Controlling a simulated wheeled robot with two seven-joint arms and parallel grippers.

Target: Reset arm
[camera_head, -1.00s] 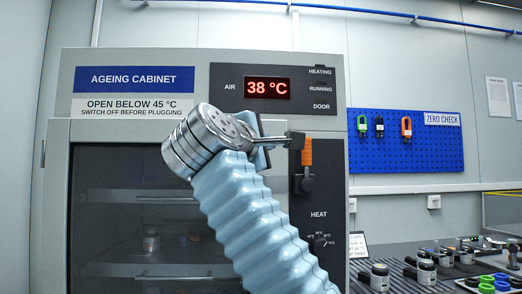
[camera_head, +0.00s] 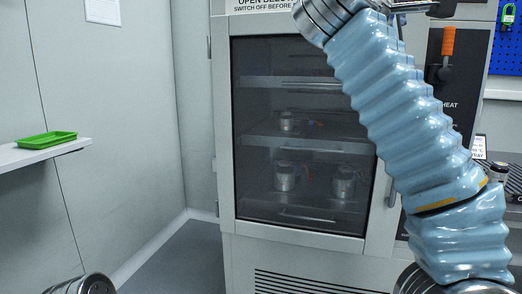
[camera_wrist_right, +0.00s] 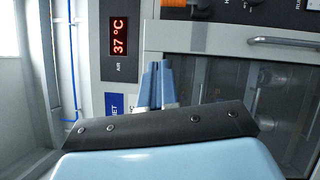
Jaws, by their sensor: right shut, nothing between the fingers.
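My right arm, in a pale blue ribbed sleeve, rises across the right of the head view in front of the ageing cabinet (camera_head: 222,150). Its right gripper (camera_wrist_right: 158,75) is shut and empty in the wrist view, with the cabinet front behind it. In the head view the gripper is at the top edge and partly cut off. The cabinet's glass door (camera_head: 300,215) looks closed; my arm hides part of its right side. The red display (camera_wrist_right: 119,37) reads 37 °C in the wrist view. My left gripper is not in view.
Several metal actuators, such as one on the upper shelf (camera_head: 287,121), stand inside the cabinet. An orange-handled switch (camera_head: 448,41) is right of my sleeve. A green tray (camera_head: 47,140) lies on a wall shelf (camera_head: 30,155) at left. The floor between shelf and cabinet is clear.

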